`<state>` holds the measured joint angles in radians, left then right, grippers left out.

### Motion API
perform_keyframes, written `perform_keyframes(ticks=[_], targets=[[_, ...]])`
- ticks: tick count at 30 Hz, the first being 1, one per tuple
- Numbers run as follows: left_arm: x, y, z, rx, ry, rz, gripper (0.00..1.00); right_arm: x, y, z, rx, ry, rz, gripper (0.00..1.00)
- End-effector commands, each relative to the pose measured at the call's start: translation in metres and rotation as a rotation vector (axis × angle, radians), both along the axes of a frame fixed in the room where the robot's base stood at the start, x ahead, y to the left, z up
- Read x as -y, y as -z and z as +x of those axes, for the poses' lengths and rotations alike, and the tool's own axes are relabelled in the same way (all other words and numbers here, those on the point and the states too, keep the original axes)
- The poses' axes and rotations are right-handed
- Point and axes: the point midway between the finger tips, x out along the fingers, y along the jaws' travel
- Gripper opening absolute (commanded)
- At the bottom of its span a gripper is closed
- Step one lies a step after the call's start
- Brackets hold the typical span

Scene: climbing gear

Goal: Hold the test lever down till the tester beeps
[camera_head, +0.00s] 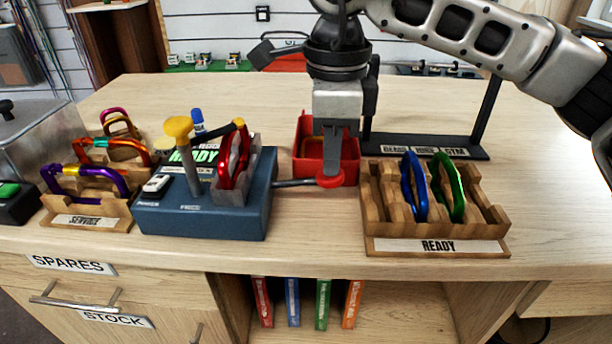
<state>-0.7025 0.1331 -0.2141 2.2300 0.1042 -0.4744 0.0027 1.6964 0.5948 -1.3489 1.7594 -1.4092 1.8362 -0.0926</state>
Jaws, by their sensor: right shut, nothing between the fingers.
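The tester (208,208) is a blue box on the bench, left of the middle. Its green-lit display (185,156) reads READY, partly covered. A red carabiner (233,160) sits upright in its grey holder. A grey test lever (296,183) with a red round end (330,181) sticks out from its right side, roughly level. My left gripper is out of view.
A red bin (304,145) stands behind the lever end. A wooden READY rack (440,235) with blue and green carabiners is to the right. A wooden SERVICE rack (85,215) with several carabiners is to the left. A black stand (470,148) is behind right.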

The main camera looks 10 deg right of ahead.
Motion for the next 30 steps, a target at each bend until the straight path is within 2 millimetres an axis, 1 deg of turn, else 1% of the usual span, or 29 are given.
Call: perform_keyframes(ticks=[9,22,30], targets=[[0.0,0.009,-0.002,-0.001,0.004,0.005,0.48,0.0,0.012,0.0,-0.001,0.0,0.0,0.0],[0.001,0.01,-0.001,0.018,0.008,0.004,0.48,-0.001,0.026,0.0,-0.003,-0.001,0.001,0.0],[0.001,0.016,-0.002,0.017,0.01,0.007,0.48,-0.001,0.034,-0.001,-0.004,-0.002,0.001,0.0]])
